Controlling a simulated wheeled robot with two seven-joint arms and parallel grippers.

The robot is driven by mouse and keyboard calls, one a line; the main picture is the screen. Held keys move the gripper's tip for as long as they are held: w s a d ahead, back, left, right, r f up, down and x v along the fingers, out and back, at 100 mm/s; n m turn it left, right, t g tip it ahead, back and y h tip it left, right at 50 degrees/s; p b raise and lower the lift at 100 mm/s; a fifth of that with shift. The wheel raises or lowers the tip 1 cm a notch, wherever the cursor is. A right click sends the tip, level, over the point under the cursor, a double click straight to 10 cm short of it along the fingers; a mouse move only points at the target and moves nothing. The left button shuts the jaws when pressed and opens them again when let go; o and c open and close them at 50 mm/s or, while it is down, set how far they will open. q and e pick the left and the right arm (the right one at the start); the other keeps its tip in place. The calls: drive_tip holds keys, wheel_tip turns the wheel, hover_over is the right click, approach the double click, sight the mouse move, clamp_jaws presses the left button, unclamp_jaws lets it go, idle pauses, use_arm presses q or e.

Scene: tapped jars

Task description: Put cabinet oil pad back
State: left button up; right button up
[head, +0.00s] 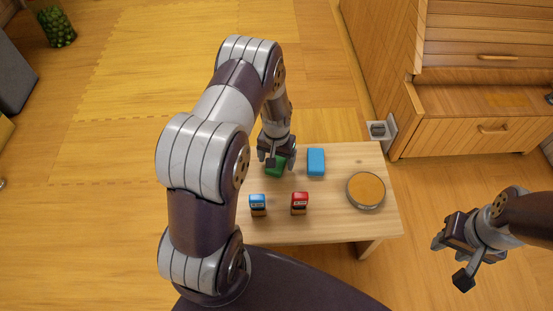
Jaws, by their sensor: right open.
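I cannot tell which item is the oil pad. A green block-like item (274,172) lies on the small wooden table, partly hidden by my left gripper (277,158). That gripper points down over it with a finger at each side; whether it grips the item is unclear. A flat blue item (316,158) lies just to its right. A round orange-topped item (366,190) lies at the table's right end. A wooden cabinet (485,95) with drawers stands at the upper right. My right gripper (452,262) is open and empty, right of the table.
A blue-topped stamp (258,204) and a red-topped stamp (299,203) stand near the front of the table (330,225). A small pale holder with a grey item (379,130) is beside the cabinet. A jar of green things (55,25) stands far left. The wooden floor between is clear.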

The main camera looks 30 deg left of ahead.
use_arm(q)
wheel_tip(320, 180, up, 10)
drive_tip(key=p, duration=0.4)
drive_tip(key=s+d+r+m, duration=0.1)
drive_tip(key=s+d+r, duration=0.3)
drive_tip(key=s+r, duration=0.2)
drive_tip(key=s+d+r+m+t, duration=0.1)
drive_tip(key=s+d+r, duration=0.3)
drive_tip(key=s+r, duration=0.3)
wheel_tip(320, 180, up, 2)
drive_tip(key=shift+s+r, duration=0.15)
drive_tip(key=shift+r, duration=0.1)
drive_tip(key=shift+d+r, duration=0.1)
wheel_tip(320, 180, up, 35)
drive_tip(key=p, duration=3.5)
